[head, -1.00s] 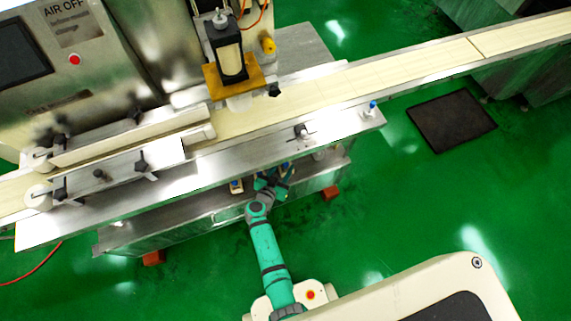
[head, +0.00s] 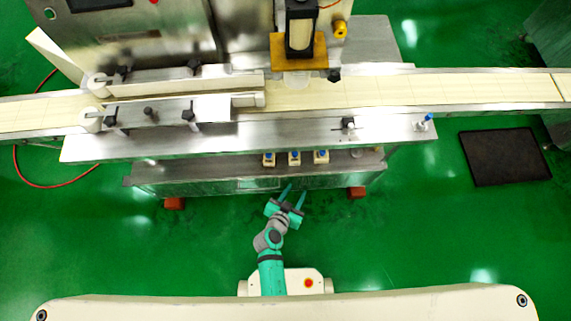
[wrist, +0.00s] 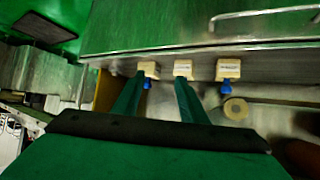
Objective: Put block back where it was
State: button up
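Several parts could be the block; the frames do not single one out. Three small cream blocks with blue knobs sit in a row on the machine's lower ledge: left block (head: 268,159), middle block (head: 294,158) and right block (head: 321,157). The wrist view shows three such blocks too (wrist: 148,69) (wrist: 183,68) (wrist: 228,69), with labels on their faces. My gripper (head: 296,190) is open, its two teal fingers apart and nothing between them. It is in front of the ledge, apart from the blocks. In the wrist view its fingers (wrist: 159,80) point toward the blocks.
A conveyor (head: 400,92) runs across the machine above the steel front plate (head: 290,130). Orange feet (head: 174,203) stick out below the ledge. A dark mat (head: 505,157) lies on the floor at right. The green floor around my arm is clear.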

jog(key=s+a+r+n+y, duration=0.25)
jog(key=s+a+r, duration=0.2)
jog(key=s, duration=0.45)
jog(key=s+r+n+t+y, duration=0.1)
jog(key=s+r, duration=0.3)
jog(key=r, duration=0.9)
jog(key=s+r+n+t+y, duration=0.1)
jog(key=s+r+t, duration=0.3)
jog(key=r, duration=0.9)
jog(key=shift+s+r+n, duration=0.2)
jog(key=shift+r+n, duration=0.1)
jog(key=shift+n, duration=0.15)
jog(key=shift+y, duration=0.25)
